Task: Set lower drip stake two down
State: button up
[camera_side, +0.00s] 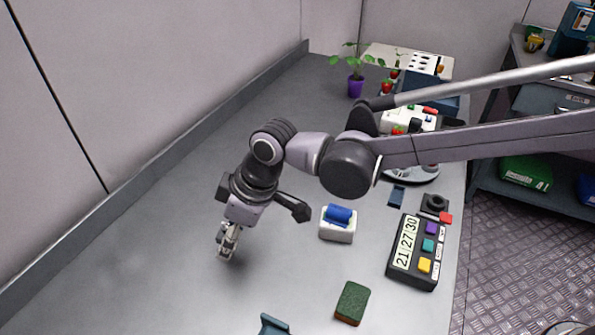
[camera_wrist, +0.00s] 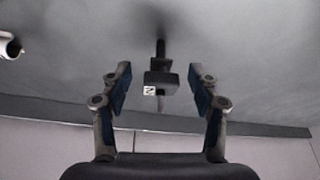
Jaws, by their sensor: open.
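Drip stake two is the dark piece (camera_wrist: 161,79) in the wrist view, with a small white label that seems to read 2. A dark stem runs toward the top of the picture from it, and a pale tip shows below the label. It appears between the two fingers of my gripper (camera_wrist: 163,88), with a gap on both sides. My gripper is open and touches nothing that I can see. In the side view my gripper (camera_side: 227,246) points down, low over the left part of the grey worktop. The stake cannot be told apart there.
A white block with a blue roll (camera_side: 337,224) stands right of my gripper. Farther right is a timer box with coloured buttons (camera_side: 405,273). A green sponge (camera_side: 352,303) lies in front. A potted plant (camera_side: 355,87) stands at the back. The worktop around my gripper is clear.

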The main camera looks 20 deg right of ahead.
jog(key=v, duration=0.9)
jog(key=w+d+r+m+t, duration=0.1)
jog(key=w+d+r+m, duration=0.15)
jog(key=d, duration=0.75)
jog(key=s+d+r+m+t+h, duration=0.1)
jog(key=s+d+m+t, duration=0.15)
jog(key=d, duration=1.05)
jog(key=s+d+f+m+h, duration=0.1)
jog(key=s+d+f+m, duration=0.1)
jog(key=d, duration=0.4)
jog(key=s+d+f+m+t+h, duration=0.1)
jog(key=s+d+f+m, duration=0.1)
jog(key=d, duration=0.5)
jog(key=s+d+f+m+h, duration=0.1)
jog(key=s+d+f+m, duration=0.1)
jog(key=s+d, duration=0.3)
jog(key=shift+s+d+m, duration=0.4)
jog(key=shift+d+m, duration=0.3)
jog(key=shift+d, duration=0.05)
jog(key=shift+t, duration=0.25)
